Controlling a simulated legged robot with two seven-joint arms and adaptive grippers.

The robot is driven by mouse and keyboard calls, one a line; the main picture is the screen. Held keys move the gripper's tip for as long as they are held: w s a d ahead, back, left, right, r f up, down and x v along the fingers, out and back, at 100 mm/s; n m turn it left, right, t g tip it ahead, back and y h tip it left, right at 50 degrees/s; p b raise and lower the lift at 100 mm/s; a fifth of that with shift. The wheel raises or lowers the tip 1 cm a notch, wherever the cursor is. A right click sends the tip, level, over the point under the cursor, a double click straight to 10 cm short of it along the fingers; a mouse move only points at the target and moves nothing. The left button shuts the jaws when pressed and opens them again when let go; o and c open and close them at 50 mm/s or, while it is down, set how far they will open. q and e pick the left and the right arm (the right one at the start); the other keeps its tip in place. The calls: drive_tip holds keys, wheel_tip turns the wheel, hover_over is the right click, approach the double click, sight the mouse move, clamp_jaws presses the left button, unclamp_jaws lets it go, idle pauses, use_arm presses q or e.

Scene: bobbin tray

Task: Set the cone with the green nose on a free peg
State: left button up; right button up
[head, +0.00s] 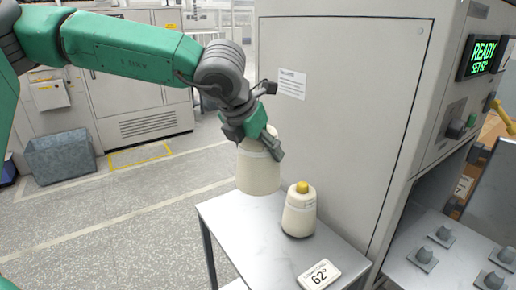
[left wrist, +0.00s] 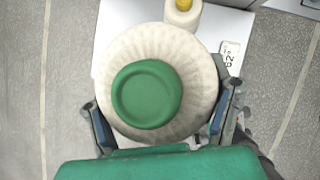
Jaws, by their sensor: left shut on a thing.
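The cone with the green nose (left wrist: 146,94) is a cream yarn cone seen from above in the left wrist view. In the head view the cream cone (head: 258,170) hangs upright at the left edge of the small table, its nose hidden by the gripper. My left gripper (head: 262,146) is shut on its upper part, and its fingers flank the cone in the left wrist view (left wrist: 160,122). Several grey pegs on square bases, such as one peg (head: 424,254), stand bare on a metal tray (head: 404,272) at the lower right. My right gripper is not in view.
A second cone with a yellow nose (head: 299,212) stands on the small table (head: 262,246), close right of the held cone. A white 62° display (head: 319,275) lies near the front edge. A tall grey cabinet (head: 335,120) rises behind, between table and tray.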

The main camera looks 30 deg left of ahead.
use_arm(q)
wheel_tip(320, 180, up, 11)
drive_tip(key=p, duration=0.9)
drive_tip(key=shift+f+p, duration=0.2)
drive_tip(key=shift+p, duration=0.15)
drive_tip(key=shift+w+r, duration=0.1)
drive_tip(key=shift+r, duration=2.35)
drive_tip(key=shift+f, duration=0.1)
